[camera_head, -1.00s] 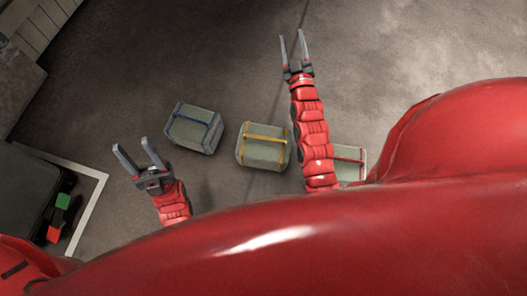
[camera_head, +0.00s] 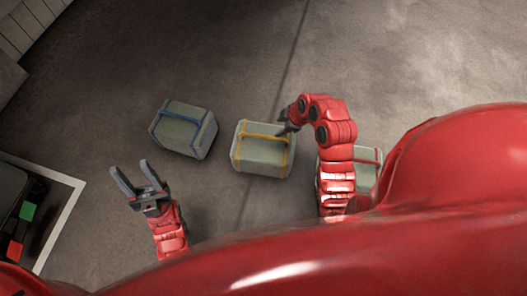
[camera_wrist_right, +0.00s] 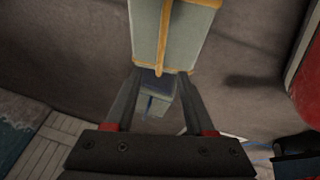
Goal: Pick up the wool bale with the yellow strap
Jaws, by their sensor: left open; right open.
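The wool bale with the yellow strap (camera_head: 262,154) is a grey-green block on the floor in the middle of the head view. It also fills the top middle of the right wrist view (camera_wrist_right: 190,35). My right gripper (camera_head: 281,128) is at the bale's upper right corner, partly hidden by its own arm. In the right wrist view the open right gripper (camera_wrist_right: 161,76) has its fingertips near the bale's edge, with no grasp; I cannot tell whether they touch it. My left gripper (camera_head: 129,172) is open and empty, to the left of the bales.
A bale with a blue strap (camera_head: 185,131) lies to the left of the yellow-strapped one. A bale with a red strap (camera_head: 366,172) lies to the right, partly hidden by my right arm. A white-edged dark area (camera_head: 62,210) is at left. The floor beyond the bales is clear.

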